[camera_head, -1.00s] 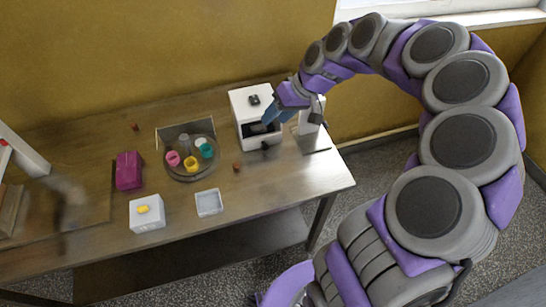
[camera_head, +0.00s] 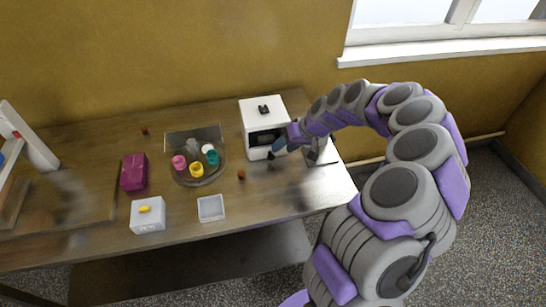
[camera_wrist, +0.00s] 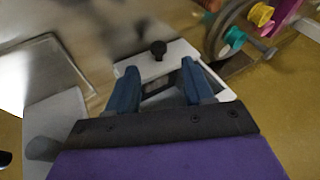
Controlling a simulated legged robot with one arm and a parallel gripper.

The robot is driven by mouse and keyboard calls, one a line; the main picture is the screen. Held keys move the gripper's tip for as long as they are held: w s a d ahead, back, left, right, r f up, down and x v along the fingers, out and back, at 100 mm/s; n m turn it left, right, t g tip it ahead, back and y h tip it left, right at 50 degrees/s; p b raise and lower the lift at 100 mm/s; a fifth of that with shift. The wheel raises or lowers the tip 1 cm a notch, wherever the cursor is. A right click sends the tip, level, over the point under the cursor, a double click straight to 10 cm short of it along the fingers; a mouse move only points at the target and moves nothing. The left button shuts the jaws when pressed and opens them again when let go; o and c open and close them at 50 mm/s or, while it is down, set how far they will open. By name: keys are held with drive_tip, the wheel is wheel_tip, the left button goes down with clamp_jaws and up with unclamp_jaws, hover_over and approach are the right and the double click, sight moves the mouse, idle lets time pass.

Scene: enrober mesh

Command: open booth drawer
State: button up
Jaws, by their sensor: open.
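The booth is a white box (camera_head: 262,112) with a dark opening in its front, at the back right of the table. A small dark knob (camera_head: 270,156) sticks out low at its front; I take it as the drawer's knob. My gripper (camera_head: 279,147) is at the booth's front right, close to the knob. In the wrist view my gripper (camera_wrist: 160,82) has its two blue fingers spread, with nothing between them. The black knob (camera_wrist: 158,50) stands just beyond the fingertips, apart from them, by a white edge (camera_wrist: 185,48). How far the drawer is out I cannot tell.
Left of the booth is a round tray (camera_head: 178,179) with several coloured cups. A magenta box (camera_head: 133,172), a white box with a yellow piece (camera_head: 147,222) and a shallow white tray (camera_head: 211,208) stand further left and forward. A small brown cube (camera_head: 241,174) lies near the booth.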

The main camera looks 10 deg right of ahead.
sight(273, 156)
drive_tip(key=b+x, duration=0.1)
drive_tip(key=x, duration=0.5)
drive_tip(key=shift+d+f, duration=0.2)
drive_tip(key=shift+w+a+f, duration=0.1)
drive_tip(key=shift+a+f, duration=0.1)
drive_tip(key=shift+a, duration=0.4)
drive_tip(key=shift+d, duration=0.4)
drive_tip(key=shift+c, duration=0.3)
drive_tip(key=shift+d, duration=0.3)
drive_tip(key=c, duration=0.3)
drive_tip(key=shift+a, duration=0.35)
drive_tip(key=c, duration=0.5)
drive_tip(key=shift+c, duration=0.5)
clamp_jaws()
drive_tip(key=shift+d, duration=0.1)
